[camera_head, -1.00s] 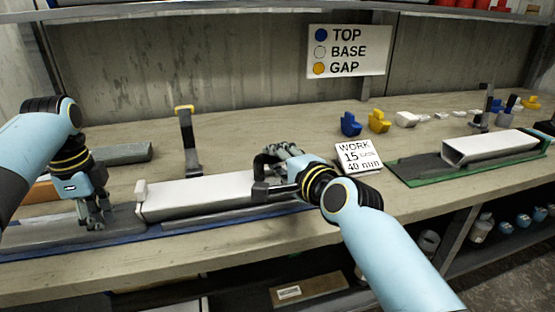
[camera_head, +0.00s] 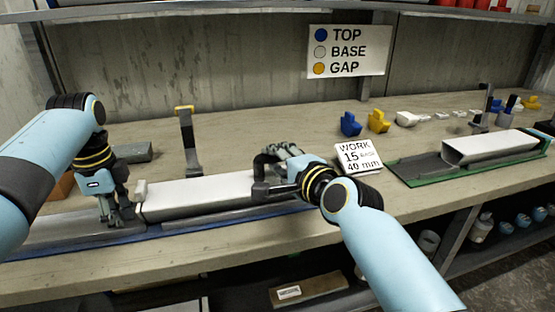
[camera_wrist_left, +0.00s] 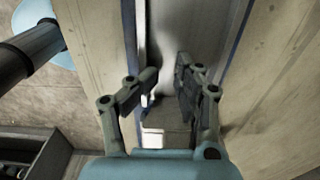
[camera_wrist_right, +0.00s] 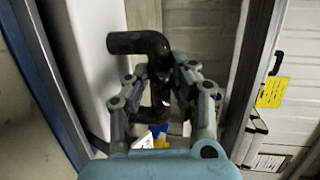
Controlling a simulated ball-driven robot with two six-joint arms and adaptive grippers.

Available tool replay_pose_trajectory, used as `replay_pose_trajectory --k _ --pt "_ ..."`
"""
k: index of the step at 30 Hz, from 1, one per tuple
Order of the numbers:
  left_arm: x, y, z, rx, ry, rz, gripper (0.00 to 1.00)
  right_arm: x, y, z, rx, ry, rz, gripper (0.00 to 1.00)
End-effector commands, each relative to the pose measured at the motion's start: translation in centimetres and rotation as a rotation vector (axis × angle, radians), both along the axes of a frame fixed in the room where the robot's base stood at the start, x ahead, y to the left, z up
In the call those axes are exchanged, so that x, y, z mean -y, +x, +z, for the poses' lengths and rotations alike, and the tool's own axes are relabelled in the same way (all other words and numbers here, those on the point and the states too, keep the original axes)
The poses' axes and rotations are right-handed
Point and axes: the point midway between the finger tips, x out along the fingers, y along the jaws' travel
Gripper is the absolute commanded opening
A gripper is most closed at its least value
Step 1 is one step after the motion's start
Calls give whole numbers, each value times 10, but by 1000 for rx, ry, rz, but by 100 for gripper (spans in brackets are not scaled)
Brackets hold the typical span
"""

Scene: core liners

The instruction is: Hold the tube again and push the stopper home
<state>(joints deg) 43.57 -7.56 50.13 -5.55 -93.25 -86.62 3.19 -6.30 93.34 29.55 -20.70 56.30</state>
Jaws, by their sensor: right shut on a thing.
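The white tube (camera_head: 205,196) lies in a long blue-edged cradle (camera_head: 165,230) on the bench. A small white stopper (camera_head: 141,189) stands at its left end; I cannot tell how deep it sits. My left gripper (camera_head: 113,222) points down over the cradle, just left of the stopper. In the left wrist view its fingers (camera_wrist_left: 167,70) are apart with nothing between them. My right gripper (camera_head: 283,180) is at the tube's right part, shut on a black bent handle (camera_wrist_right: 138,42). The handle also shows in the head view (camera_head: 262,170). The tube (camera_wrist_right: 92,60) runs beside it.
A dark upright clamp arm (camera_head: 188,145) with a yellow top stands behind the tube. A grey block (camera_head: 132,152) lies at the back left. A WORK card (camera_head: 358,158), blue (camera_head: 350,124) and yellow (camera_head: 379,121) pieces, and a second tube on a green-edged tray (camera_head: 410,175) are to the right.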

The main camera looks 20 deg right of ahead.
Motion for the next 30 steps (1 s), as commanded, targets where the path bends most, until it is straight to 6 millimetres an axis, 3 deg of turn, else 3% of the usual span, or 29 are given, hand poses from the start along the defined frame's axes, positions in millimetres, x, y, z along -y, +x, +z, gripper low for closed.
replay_pose_trajectory --k 18,30 --pt "29 -2 -1 -3 -2 -1 34 0 -1 -2 -4 -2 1 0" --pt "29 -2 -1 -3 -3 -1 34 -1 0 -2 -4 -2 1 0"
